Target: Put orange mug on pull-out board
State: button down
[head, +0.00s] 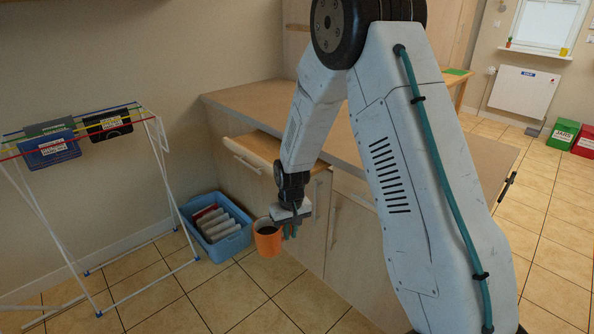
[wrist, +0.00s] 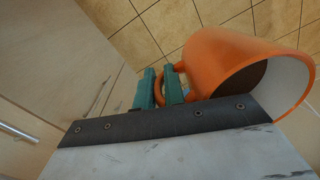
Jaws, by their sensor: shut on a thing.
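The orange mug (head: 267,240) has a white inside and something dark in it. My gripper (head: 290,231) is shut on its handle and holds it in the air, in front of the cabinet and above the floor. In the wrist view the green fingertips (wrist: 160,88) close on the handle, and the mug (wrist: 240,72) fills the upper right. In the head view the mug looks about upright. The pull-out board (head: 254,148) sticks out below the counter top, behind and above the mug. My arm hides part of its right side.
The counter (head: 245,100) stands above the board, with cabinet doors below. A blue crate (head: 218,232) with several packets is on the floor behind the mug. A white drying rack (head: 85,170) with dark pouches stands at the left. The tiled floor in front is clear.

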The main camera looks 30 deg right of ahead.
aim_at(276, 150)
jog(key=k, duration=0.5)
jog(key=u, duration=0.8)
jog(key=i, duration=0.7)
jog(key=u, duration=0.35)
jog(key=i, duration=0.7)
jog(key=z, duration=0.7)
jog(key=i, duration=0.6)
jog(key=z, duration=0.6)
